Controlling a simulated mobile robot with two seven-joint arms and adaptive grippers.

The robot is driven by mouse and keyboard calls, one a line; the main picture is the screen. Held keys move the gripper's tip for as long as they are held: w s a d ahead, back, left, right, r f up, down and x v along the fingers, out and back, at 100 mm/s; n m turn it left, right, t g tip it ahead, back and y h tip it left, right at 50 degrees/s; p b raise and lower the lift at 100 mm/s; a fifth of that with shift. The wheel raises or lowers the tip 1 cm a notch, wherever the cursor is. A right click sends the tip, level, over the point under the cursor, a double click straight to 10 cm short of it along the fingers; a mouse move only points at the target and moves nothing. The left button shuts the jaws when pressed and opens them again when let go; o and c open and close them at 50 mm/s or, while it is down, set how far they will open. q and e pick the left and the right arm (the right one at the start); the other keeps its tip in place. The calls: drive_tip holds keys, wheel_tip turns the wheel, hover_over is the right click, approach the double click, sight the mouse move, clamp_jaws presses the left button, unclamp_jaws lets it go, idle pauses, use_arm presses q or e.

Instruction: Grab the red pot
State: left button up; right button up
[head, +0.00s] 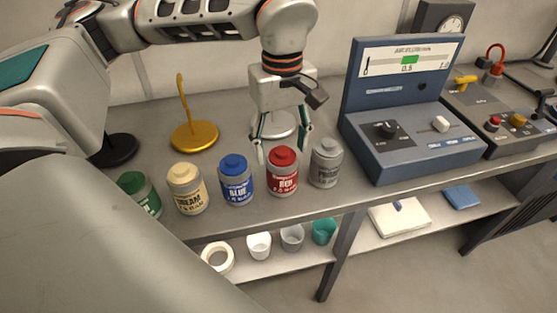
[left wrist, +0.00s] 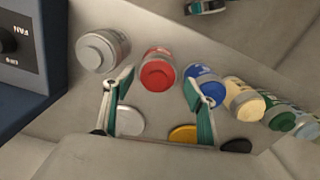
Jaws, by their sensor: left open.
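The red pot (head: 282,174) stands upright on the grey bench, between the blue pot (head: 236,180) and the grey pot (head: 325,163). My left gripper (head: 284,146) is open and points down, just above and behind the red pot in the head view. In the left wrist view the red pot (left wrist: 158,72) lies ahead of the gap between the two fingers (left wrist: 154,90). Its red lid faces the camera. The blue pot (left wrist: 204,84) is close to one finger. The grey pot (left wrist: 103,50) is beyond the other. My right gripper is not identifiable.
A cream pot (head: 187,189) and a green pot (head: 139,194) stand left of the blue one. A yellow stand (head: 194,136) is behind. A blue instrument box (head: 420,148) stands right of the grey pot. The lower shelf holds several cups (head: 292,238).

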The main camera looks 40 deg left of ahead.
sight(282, 170)
use_arm(q)
drive_tip(key=shift+w+f, duration=0.15)
drive_tip(key=shift+f, duration=1.8)
drive_tip(key=shift+w+f, duration=0.1)
drive_tip(key=shift+f, duration=1.85)
drive_tip(key=c, duration=1.1)
